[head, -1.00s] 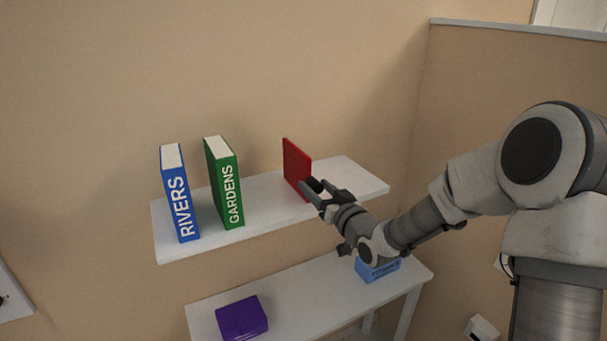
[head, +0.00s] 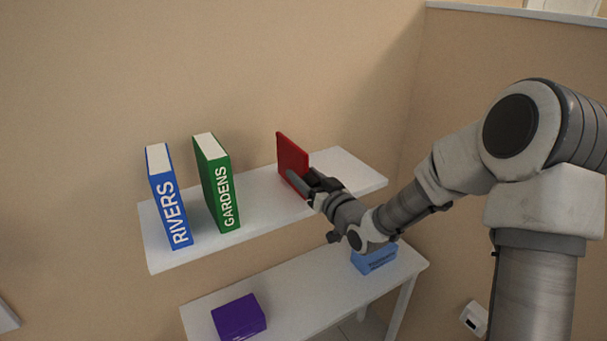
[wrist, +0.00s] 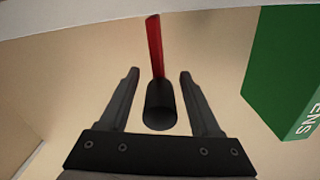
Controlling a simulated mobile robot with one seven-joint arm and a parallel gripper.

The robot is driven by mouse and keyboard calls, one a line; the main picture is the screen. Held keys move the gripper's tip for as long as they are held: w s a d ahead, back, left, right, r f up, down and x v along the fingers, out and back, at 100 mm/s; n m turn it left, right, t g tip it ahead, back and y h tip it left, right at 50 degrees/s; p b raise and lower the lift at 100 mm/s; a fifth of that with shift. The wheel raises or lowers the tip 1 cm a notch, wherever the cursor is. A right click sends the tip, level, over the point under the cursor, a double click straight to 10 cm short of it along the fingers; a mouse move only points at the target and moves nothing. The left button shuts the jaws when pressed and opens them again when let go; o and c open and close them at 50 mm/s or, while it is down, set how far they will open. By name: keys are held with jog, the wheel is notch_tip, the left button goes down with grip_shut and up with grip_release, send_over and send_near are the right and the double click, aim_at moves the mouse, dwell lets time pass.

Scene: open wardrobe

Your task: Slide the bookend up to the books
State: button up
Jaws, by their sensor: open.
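The red bookend (head: 291,160) stands upright on the white upper shelf (head: 262,181), right of the books and apart from them. The blue RIVERS book (head: 170,205) and the green GARDENS book (head: 216,185) stand upright at the shelf's left part, with a gap between them. My gripper (head: 307,183) is open at the bookend's near edge. In the wrist view the red bookend (wrist: 155,45) shows edge-on between my gripper's fingers (wrist: 160,74), with a dark round piece (wrist: 160,105) in front of it. I see no finger touching it. The green book (wrist: 290,70) is at the right.
The shelf is bare between the green book and the bookend, and also right of the bookend. A lower white table (head: 300,291) holds a purple box-like object (head: 239,317) and a blue one (head: 374,258). A wall (head: 500,80) closes the right side.

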grip_shut()
dwell(0.3)
dwell(1.1)
